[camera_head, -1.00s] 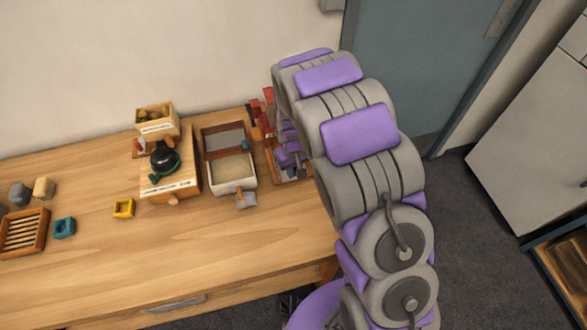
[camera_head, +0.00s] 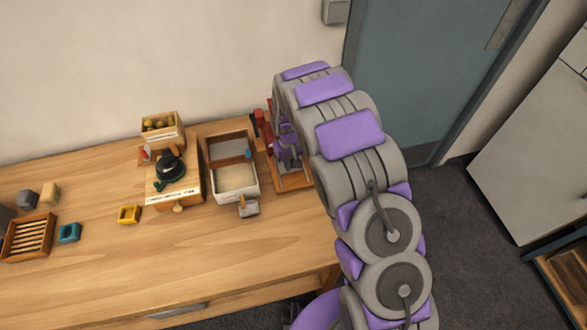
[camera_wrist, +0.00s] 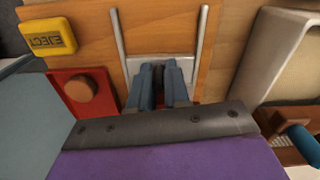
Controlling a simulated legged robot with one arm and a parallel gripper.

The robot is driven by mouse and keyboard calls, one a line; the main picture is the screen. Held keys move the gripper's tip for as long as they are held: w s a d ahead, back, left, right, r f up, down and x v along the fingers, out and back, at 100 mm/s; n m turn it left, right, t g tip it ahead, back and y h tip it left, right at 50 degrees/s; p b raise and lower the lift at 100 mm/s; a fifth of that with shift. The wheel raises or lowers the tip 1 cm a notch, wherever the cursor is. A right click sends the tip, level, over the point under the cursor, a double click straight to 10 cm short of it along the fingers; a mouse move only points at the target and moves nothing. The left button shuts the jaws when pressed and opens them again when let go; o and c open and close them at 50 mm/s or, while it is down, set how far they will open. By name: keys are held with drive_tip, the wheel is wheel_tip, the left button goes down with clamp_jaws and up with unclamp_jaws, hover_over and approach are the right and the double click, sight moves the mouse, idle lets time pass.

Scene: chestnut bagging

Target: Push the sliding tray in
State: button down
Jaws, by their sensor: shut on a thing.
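The sliding tray, which appears as a pale plate (camera_wrist: 192,66), lies between two thin metal rails on a wooden board (camera_wrist: 160,22) in the wrist view. My gripper (camera_wrist: 162,72) is at the plate's near side, its two dark fingers close together and shut on a part of it. The fingers hide the gripped part. In the head view, the wooden base (camera_head: 293,184) of this station stands at the right end of the table. My gripper is over it, largely hidden by my arm there.
A yellow EJECT block (camera_wrist: 48,36) and a red panel with a brown round button (camera_wrist: 80,90) lie left of the rails. A wooden box with a pale bin (camera_head: 235,183) stands close left of the station. The table's front middle is clear.

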drive_tip(key=shift+w, duration=0.1)
drive_tip(key=c, duration=1.1)
unclamp_jaws()
drive_tip(key=shift+a, duration=0.15)
wheel_tip(320, 180, up, 17)
drive_tip(key=p, duration=0.2)
drive_tip(key=shift+a+r, duration=0.1)
